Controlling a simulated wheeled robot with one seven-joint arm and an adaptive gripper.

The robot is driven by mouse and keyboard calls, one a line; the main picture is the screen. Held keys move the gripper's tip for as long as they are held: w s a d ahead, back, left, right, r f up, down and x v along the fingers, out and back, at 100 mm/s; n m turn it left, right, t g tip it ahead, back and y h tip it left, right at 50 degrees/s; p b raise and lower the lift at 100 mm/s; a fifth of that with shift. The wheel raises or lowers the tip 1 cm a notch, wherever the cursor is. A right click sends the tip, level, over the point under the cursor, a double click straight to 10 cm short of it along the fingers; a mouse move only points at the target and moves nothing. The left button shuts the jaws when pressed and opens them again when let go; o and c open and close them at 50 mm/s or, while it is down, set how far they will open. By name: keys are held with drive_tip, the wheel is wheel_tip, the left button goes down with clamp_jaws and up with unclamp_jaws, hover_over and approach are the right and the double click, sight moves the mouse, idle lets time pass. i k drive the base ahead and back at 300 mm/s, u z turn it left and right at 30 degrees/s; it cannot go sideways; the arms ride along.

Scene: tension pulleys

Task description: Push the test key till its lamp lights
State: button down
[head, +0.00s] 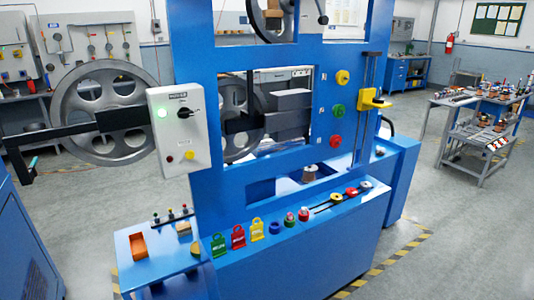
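A white control box (178,132) hangs on the left side of the blue machine frame. The small label above the yellow button is too small to read, so I cannot tell for sure which control is the test key. My gripper is not in view, and nothing is seen touching the box.
A grey spoked pulley (105,110) and a black bar (75,130) stand left of the box. Coloured knobs (337,110) sit on the frame's right post. Coloured tags (238,236) line the blue ledge below. A small blue table (175,262) stands front left.

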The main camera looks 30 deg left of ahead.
sight(189, 155)
drive_tip(key=z, duration=0.6)
drive_tip(key=k, duration=1.1)
drive_tip(key=u, duration=2.55)
